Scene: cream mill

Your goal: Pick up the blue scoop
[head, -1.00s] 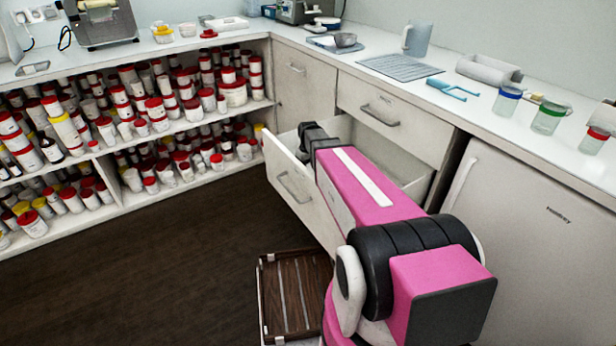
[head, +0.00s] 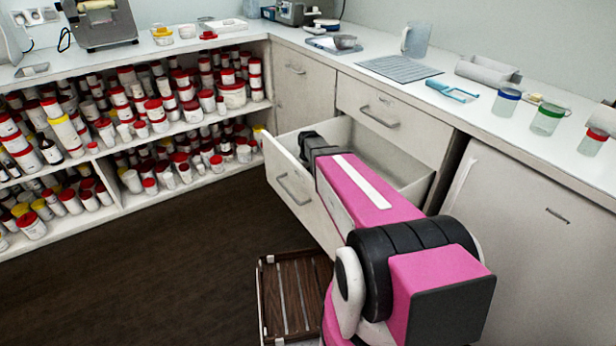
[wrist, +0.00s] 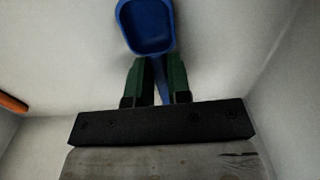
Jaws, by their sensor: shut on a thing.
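The blue scoop (wrist: 147,27) shows in the wrist view at the top middle, its bowl beyond my fingertips and its handle running back between them. My gripper (wrist: 157,72) has its two green-sided fingers closed on the scoop's handle. The pale drawer (head: 290,185) is open below the counter, and my arm reaches down into it. In the head view the scoop and fingertips are hidden in the drawer behind my arm.
An orange object (wrist: 12,103) lies at the left edge of the wrist view, by the drawer wall. A shut drawer (head: 385,112) sits just above the open one. A wooden slatted tray (head: 290,295) is on the floor side. Shelves of jars (head: 150,190) stand at left.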

